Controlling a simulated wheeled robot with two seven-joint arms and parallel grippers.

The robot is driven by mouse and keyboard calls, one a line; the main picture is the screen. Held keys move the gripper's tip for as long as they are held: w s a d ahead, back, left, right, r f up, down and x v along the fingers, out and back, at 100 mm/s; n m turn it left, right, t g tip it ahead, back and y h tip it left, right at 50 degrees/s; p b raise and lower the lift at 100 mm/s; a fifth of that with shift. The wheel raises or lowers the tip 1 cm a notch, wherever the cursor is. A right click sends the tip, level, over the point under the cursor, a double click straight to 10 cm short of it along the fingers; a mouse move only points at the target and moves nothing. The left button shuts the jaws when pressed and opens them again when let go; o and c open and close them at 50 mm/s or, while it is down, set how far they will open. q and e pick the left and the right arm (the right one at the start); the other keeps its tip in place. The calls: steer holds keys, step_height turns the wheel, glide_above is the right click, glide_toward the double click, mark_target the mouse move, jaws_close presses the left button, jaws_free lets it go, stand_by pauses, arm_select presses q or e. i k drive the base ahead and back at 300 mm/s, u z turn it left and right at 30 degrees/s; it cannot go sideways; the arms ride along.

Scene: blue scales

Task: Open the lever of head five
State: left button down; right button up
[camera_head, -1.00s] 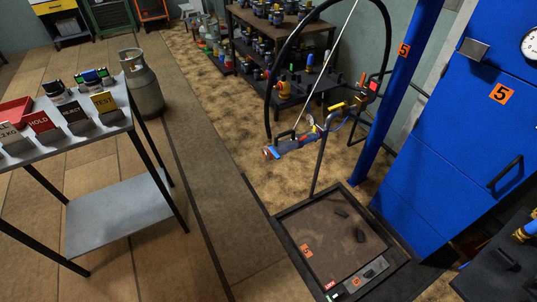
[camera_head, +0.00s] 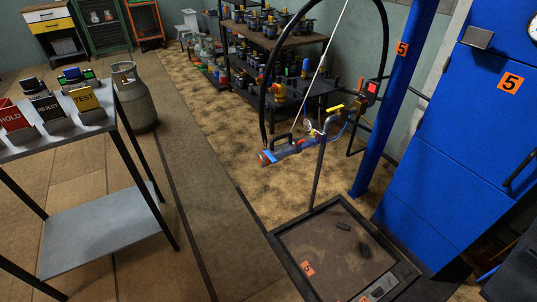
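The filling head (camera_head: 285,151) of station five hangs at the end of a black hose, beside a thin upright post above the scale. It has a grey-blue body with an orange-red front end and a black handle on top. A bright blue piece lies along its front part; whether this is the lever, and how it is set, is too small to tell. A yellow handle (camera_head: 335,108) sits on the pipework to its right. The scale platform (camera_head: 320,240) below carries an orange 5 label and small dark objects. Neither of my grippers is in view.
A blue cabinet (camera_head: 447,150) marked 5 and a blue column (camera_head: 392,110) stand at the right. A grey table (camera_head: 105,225) with signs is at the left, a gas cylinder (camera_head: 133,97) behind it. Shelves (camera_head: 275,60) fill the back. Open floor lies between table and scale.

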mark_target(264, 150)
steer(key=z, duration=0.55)
steer(key=k, duration=1.35)
steer(key=z, duration=0.1)
steer(key=i, duration=0.45)
steer(key=u, duration=0.6)
steer(key=i, duration=1.35)
steer(key=z, duration=0.65)
